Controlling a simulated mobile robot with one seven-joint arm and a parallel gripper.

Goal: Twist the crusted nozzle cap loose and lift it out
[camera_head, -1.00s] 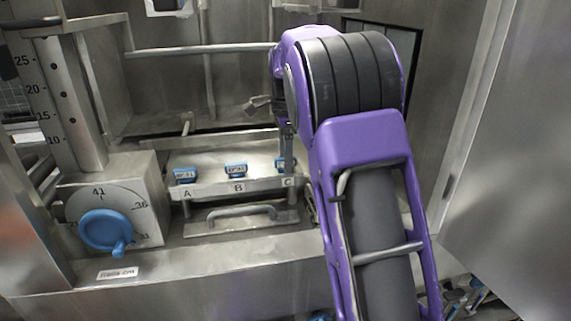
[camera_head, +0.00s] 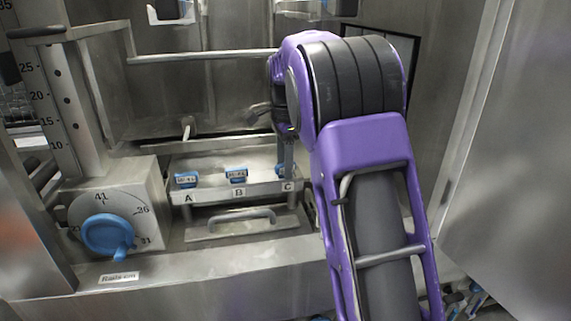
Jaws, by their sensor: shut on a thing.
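Three blue caps stand on a steel ledge: one at A (camera_head: 187,180), one at B (camera_head: 236,175) and one at C (camera_head: 280,170). The cap at C is partly hidden by my gripper (camera_head: 288,160), whose narrow fingers reach down to it from above. My gripper is shut on this cap, and the cap still sits at ledge height. Crust on the cap is too small to make out. My purple and black arm hides the area to the right of C.
A blue dial knob (camera_head: 108,235) is on the steel box at left. A grey handle (camera_head: 236,219) lies below the ledge, and a horizontal rail (camera_head: 200,57) runs behind and above. A steel panel (camera_head: 510,170) bounds the right side.

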